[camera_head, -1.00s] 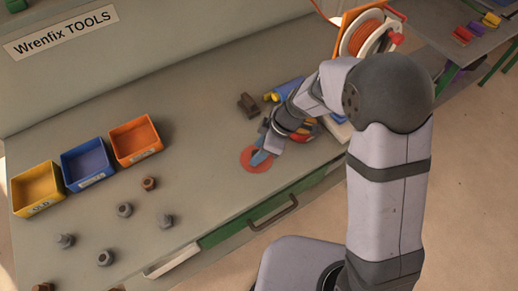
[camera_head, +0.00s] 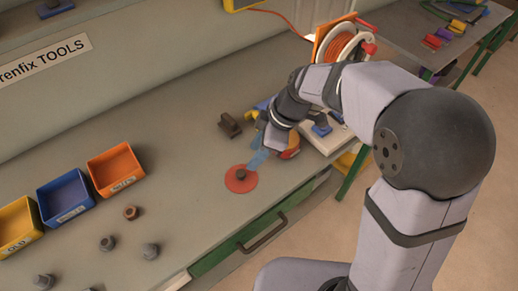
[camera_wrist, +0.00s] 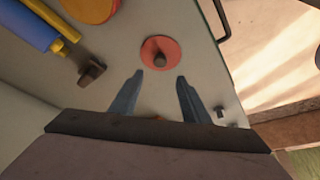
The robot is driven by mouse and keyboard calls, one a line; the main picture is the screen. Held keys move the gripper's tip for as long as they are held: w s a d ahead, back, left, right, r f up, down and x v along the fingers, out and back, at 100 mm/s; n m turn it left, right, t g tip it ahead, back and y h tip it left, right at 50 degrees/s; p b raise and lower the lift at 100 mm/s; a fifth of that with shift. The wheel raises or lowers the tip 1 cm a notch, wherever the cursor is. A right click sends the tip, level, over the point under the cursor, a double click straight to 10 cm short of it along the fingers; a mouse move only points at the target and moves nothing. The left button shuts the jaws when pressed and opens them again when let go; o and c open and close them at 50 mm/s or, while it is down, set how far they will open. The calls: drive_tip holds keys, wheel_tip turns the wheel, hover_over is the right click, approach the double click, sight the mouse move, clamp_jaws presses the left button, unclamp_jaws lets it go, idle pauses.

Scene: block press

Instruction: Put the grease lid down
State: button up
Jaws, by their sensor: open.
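The grease lid (camera_head: 241,179), a flat red disc with a dark knob in its middle, lies flat on the bench top near the front edge. It also shows in the wrist view (camera_wrist: 148,57). My gripper (camera_head: 259,160) is beside the lid, up and to the right of it in the head view. In the wrist view, the two blue fingers of my gripper (camera_wrist: 158,77) are spread with nothing between them, and the lid's knob lies beyond the fingertips. A round red-and-yellow tin (camera_wrist: 92,8), partly cut off, is at the upper left; my gripper partly hides it in the head view (camera_head: 292,149).
A dark brown block (camera_head: 229,125) and a blue cylinder with yellow parts (camera_wrist: 35,25) lie near the gripper. Orange (camera_head: 117,170), blue (camera_head: 66,196) and yellow bins stand left, with several loose bolts in front. A green drawer (camera_head: 225,254) is below the front edge.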

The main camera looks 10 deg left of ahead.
drive_tip(key=shift+v, duration=1)
drive_tip(key=shift+d, duration=0.1)
drive_tip(key=s+d+f+m+h, duration=0.2)
drive_tip(key=s+d+m, duration=0.4)
drive_tip(key=d+m, duration=0.3)
drive_tip(key=s+d+f+m+h, duration=0.2)
drive_tip(key=s+d+f+m, duration=0.3)
drive_tip(key=d+m, duration=0.4)
drive_tip(key=s+d, duration=0.1)
drive_tip(key=d, duration=0.1)
drive_tip(key=shift+s+d, duration=0.2)
drive_tip(key=shift+d, duration=0.15)
